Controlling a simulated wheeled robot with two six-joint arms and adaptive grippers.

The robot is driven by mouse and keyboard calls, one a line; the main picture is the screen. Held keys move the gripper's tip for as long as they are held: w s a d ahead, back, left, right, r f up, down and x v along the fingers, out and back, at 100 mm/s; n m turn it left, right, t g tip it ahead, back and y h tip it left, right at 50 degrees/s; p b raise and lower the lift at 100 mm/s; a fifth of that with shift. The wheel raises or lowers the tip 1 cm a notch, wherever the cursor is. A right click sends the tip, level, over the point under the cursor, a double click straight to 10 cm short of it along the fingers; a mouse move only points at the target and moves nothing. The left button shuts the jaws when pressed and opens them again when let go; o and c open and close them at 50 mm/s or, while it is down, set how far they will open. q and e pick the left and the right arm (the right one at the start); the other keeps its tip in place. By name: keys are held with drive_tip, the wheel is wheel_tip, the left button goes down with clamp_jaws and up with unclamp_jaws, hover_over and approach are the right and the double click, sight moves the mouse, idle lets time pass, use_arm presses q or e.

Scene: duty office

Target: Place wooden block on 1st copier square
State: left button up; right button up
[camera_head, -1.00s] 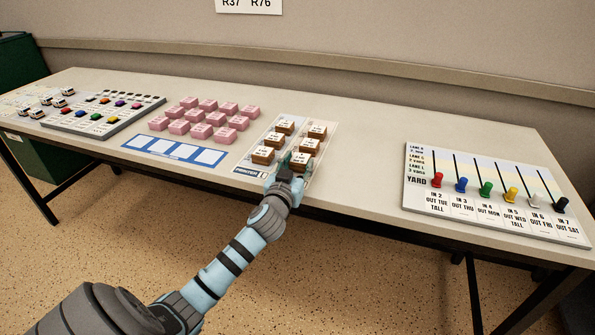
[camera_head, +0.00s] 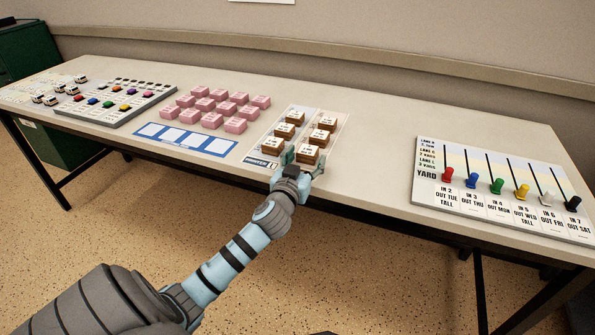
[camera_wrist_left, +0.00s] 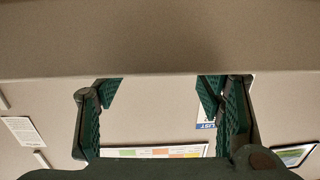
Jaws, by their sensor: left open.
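Several wooden blocks with white labelled tops stand in two columns on a pale sheet (camera_head: 342,118) in the head view. The nearest right-hand wooden block (camera_head: 307,154) is at my left gripper (camera_head: 302,163). The gripper is open, its fingers at the near side of that block; I cannot tell whether they touch it. The wrist view shows the open fingers (camera_wrist_left: 160,105) with no block between them. A blue strip (camera_head: 186,142) with several white squares in a row, all empty, lies left of the sheet; the leftmost square (camera_head: 151,130) is bare. My right gripper is out of view.
Several pink blocks (camera_head: 219,94) stand behind the blue strip. A yard board (camera_head: 500,205) with coloured pegs lies at the right. The table (camera_head: 385,130) is clear between sheet and yard board.

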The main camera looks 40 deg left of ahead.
use_arm(q)
drive_tip(key=p+v, duration=0.1)
drive_tip(key=v, duration=0.8)
drive_tip(key=s+f+m+g+h, duration=0.1)
drive_tip(key=s+f+g, duration=0.1)
drive_tip(key=f, duration=0.7)
drive_tip(key=s+f+m+g, duration=0.1)
drive_tip(key=s+f+g, duration=0.15)
drive_tip(key=f, duration=0.75)
drive_tip(key=s+d+f+m+g+h, duration=0.1)
drive_tip(key=s+f+g, duration=0.2)
drive_tip(key=s+f, duration=0.5)
drive_tip(key=s+d+f+g+h, duration=0.15)
drive_tip(key=s+f, duration=0.25)
drive_tip(key=f, duration=0.8)
drive_tip(key=s+d+f+m+g+h, duration=0.1)
drive_tip(key=s+d+f+g, duration=0.2)
drive_tip(key=s, duration=0.5)
drive_tip(key=s+d+f+g, duration=0.1)
drive_tip(key=s+d+f, duration=0.1)
drive_tip(key=s+f, duration=0.45)
drive_tip(key=s+d+f+m+g+h, duration=0.1)
drive_tip(key=s+d+f+g, duration=0.15)
drive_tip(key=s, duration=0.65)
wheel_tip(320, 180, up, 14)
drive_tip(key=d+p, duration=0.1)
drive_tip(key=p, duration=1.3)
drive_tip(key=shift+f, duration=0.25)
drive_tip(key=shift+d+t, duration=0.1)
drive_tip(key=shift+t, duration=0.15)
